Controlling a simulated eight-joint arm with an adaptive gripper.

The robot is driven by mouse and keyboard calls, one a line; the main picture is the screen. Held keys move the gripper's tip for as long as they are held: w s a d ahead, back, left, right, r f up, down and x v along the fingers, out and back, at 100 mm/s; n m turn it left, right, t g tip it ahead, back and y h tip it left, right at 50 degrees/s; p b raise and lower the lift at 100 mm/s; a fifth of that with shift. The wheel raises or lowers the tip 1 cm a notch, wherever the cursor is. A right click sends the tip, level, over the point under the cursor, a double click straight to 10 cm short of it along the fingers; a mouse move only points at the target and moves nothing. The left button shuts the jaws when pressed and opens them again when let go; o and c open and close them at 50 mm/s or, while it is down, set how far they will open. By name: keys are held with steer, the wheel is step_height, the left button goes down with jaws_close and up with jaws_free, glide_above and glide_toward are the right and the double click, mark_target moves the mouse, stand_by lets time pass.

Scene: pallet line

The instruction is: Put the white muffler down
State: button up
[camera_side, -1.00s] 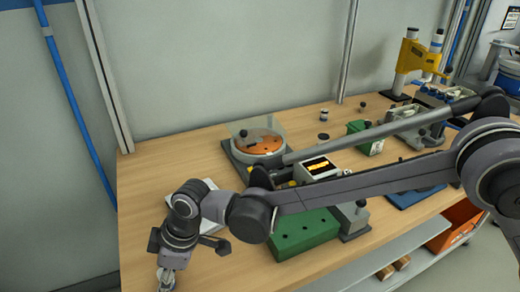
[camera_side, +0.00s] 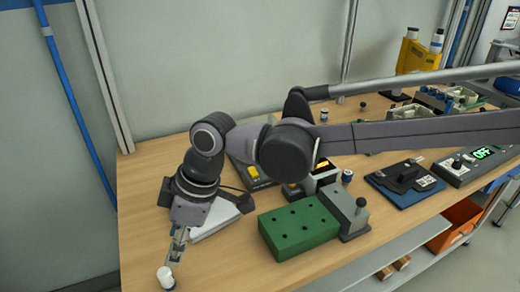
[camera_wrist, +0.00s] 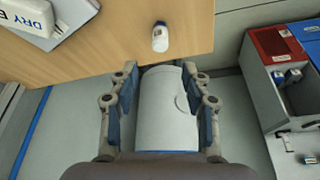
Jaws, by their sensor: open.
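The white muffler (camera_side: 165,279), a small white cylinder with a dark blue band, stands on the wooden table near its front left edge. It also shows near the top middle of the wrist view (camera_wrist: 160,37), close to the table's edge. My gripper (camera_side: 177,247) is a little above and behind it in the side view, apart from it. In the wrist view my gripper (camera_wrist: 161,72) has its fingers spread wide with nothing held between them.
A white box (camera_wrist: 28,14) lettered "DRY" sits at the table's left. A pale round bin (camera_wrist: 167,115) stands on the floor below. A green block with holes (camera_side: 300,227) lies to the right. Bare wood surrounds the muffler.

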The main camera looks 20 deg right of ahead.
steer(key=w+d+r+m+t+h, duration=0.1)
steer(key=d+r+m+t, duration=0.15)
steer(key=d, duration=0.95)
steer(key=w+d+r+m+t, duration=0.1)
steer(key=d+r+m, duration=0.25)
steer(key=d, duration=0.85)
steer(key=s+d+f+m+h, duration=0.1)
steer(key=s+d+f+m, duration=0.1)
steer(key=d, duration=0.5)
steer(key=s+d+f+m+t+h, duration=0.1)
steer(key=s+d+f+m, duration=0.1)
steer(key=s+d, duration=0.3)
steer(key=s+d+f+m+t+h, duration=0.1)
steer(key=s+d+m, duration=0.3)
steer(key=d, duration=0.5)
steer(key=shift+s+d+f, duration=0.2)
steer(key=shift+d+f, duration=0.15)
steer(key=shift+f, duration=0.45)
